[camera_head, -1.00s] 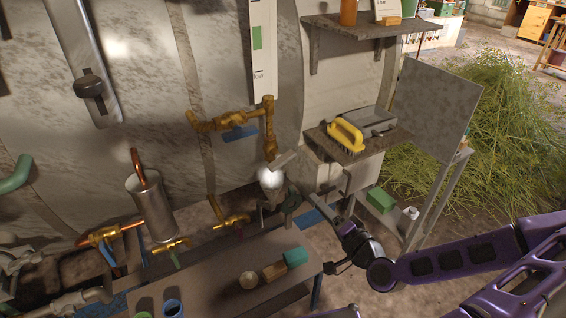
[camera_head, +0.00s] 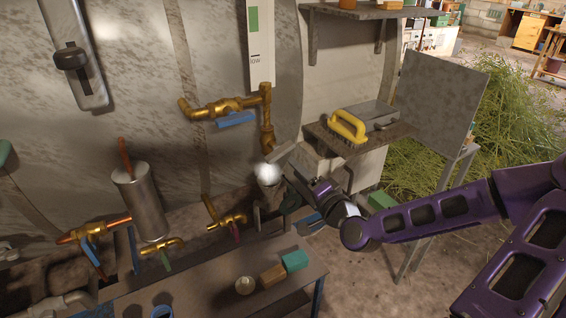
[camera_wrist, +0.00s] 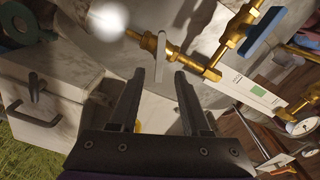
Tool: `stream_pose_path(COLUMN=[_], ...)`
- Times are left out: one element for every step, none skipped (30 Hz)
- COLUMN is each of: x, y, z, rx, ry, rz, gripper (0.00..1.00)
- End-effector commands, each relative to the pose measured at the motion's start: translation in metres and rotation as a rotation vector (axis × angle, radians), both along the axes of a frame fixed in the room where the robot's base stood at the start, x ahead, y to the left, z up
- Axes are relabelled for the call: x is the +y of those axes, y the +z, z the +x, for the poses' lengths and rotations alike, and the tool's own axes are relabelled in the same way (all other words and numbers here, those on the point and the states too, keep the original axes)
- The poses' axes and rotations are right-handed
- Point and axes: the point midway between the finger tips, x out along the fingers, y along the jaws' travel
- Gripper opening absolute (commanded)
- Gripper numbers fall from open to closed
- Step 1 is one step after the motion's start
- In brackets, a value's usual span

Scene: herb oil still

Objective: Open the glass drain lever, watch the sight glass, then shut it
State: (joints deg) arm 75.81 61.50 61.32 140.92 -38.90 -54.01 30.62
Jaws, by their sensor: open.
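The sight glass gauge (camera_head: 260,45) is a tall pale strip with a green band and a "LOW" mark; it also shows in the wrist view (camera_wrist: 243,88). Brass fittings (camera_head: 266,135) run below it. A plain grey lever (camera_wrist: 158,60), seemingly the drain lever, sits on the lower brass fitting (camera_wrist: 148,40). In the head view the lever (camera_head: 284,152) points right. My gripper (camera_wrist: 160,74) is open and empty, its fingertips on either side of the lever's end in the wrist picture; the depth gap is unclear. In the head view my gripper (camera_head: 290,188) is just below right of the lever.
A blue-handled valve (camera_head: 235,120) is left of the drain. A bright white ball-like thing (camera_head: 267,172) sits below the fitting. A shelf with a yellow brush (camera_head: 347,127) is close on the right. A low bench (camera_head: 205,285) holds small blocks in front.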

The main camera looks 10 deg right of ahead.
Motion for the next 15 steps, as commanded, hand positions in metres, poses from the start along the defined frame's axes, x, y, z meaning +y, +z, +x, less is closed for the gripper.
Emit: stream_pose_path(x=[0.005, 0.006, 0.010, 0.011, 0.013, 0.014, 0.017, 0.018, 0.019, 0.020, 0.021, 0.022, 0.023, 0.023, 0.023], y=[-0.001, -0.001, 0.000, -0.001, -0.001, 0.000, 0.000, 0.000, -0.001, 0.000, 0.000, 0.000, 0.000, 0.000, 0.000], z=[0.011, 0.017, 0.025, 0.031, 0.037, 0.044, 0.048, 0.053, 0.058, 0.062, 0.065, 0.068, 0.070, 0.072, 0.074], rx=[-0.001, -0.001, -0.001, -0.001, -0.001, -0.001, -0.002, -0.001, 0.000, 0.000, 0.000, 0.000, 0.000, -0.001, 0.001], ry=[0.004, 0.002, 0.002, 0.001, 0.001, 0.000, 0.002, 0.000, 0.001, 0.000, 0.000, 0.001, 0.000, -0.001, -0.001], rz=[-0.001, -0.002, -0.001, -0.002, -0.001, -0.001, 0.000, -0.001, 0.000, 0.000, -0.001, -0.001, -0.001, -0.001, 0.000], gripper=[0.47, 0.47, 0.47, 0.47, 0.47, 0.47, 0.47, 0.47, 0.47, 0.47, 0.47, 0.47, 0.47, 0.47, 0.47])
